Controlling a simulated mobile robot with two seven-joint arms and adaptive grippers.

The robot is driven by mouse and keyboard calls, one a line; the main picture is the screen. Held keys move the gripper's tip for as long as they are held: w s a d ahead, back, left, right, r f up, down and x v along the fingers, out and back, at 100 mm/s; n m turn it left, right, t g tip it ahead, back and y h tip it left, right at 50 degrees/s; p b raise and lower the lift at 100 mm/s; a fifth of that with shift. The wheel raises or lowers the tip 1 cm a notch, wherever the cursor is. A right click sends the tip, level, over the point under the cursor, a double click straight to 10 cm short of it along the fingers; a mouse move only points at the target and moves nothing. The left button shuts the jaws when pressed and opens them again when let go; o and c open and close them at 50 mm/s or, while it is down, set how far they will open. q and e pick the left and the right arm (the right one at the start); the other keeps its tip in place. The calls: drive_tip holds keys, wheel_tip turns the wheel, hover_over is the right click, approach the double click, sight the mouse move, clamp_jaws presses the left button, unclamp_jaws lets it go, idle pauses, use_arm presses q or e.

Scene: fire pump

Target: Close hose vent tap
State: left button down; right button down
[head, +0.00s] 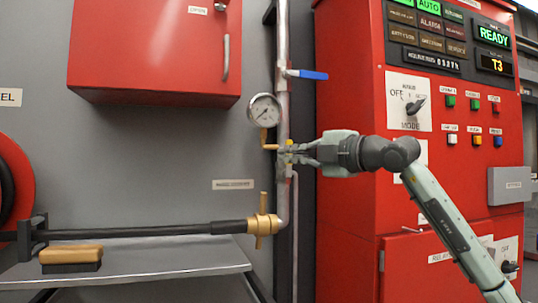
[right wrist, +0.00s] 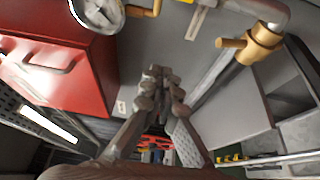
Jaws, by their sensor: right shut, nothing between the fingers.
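My right gripper (head: 290,153) is shut and empty, its fingertips in front of or beside the vertical pipe (head: 283,190); the head view does not show clearly whether they touch. A small brass outlet (head: 268,140) bends off the pipe's left side, with a small yellow part (head: 289,142) just above the fingertips. This looks like the vent tap; its handle position is hard to tell. In the right wrist view the shut fingertips (right wrist: 162,78) point at grey wall, and a brass tube (right wrist: 146,11) shows at the top. My left gripper is not in view.
A pressure gauge (head: 265,109) and a blue lever (head: 307,74) sit higher on the pipe. A brass coupling (head: 262,225) joins the black hose (head: 140,231) below. The red control cabinet (head: 350,230) stands right. A brush (head: 71,257) lies on the shelf (head: 180,261).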

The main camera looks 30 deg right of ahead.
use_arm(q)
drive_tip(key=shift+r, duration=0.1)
use_arm(e)
drive_tip(key=shift+s+d+r+m+h, duration=0.15)
drive_tip(key=shift+d+r+m+h, duration=0.2)
drive_tip(key=shift+d+h, duration=0.25)
drive_tip(key=shift+s+d+r+m+h, duration=0.15)
drive_tip(key=shift+d+r+m+h, duration=0.25)
drive_tip(key=shift+d, duration=0.25)
drive_tip(key=shift+f, duration=0.1)
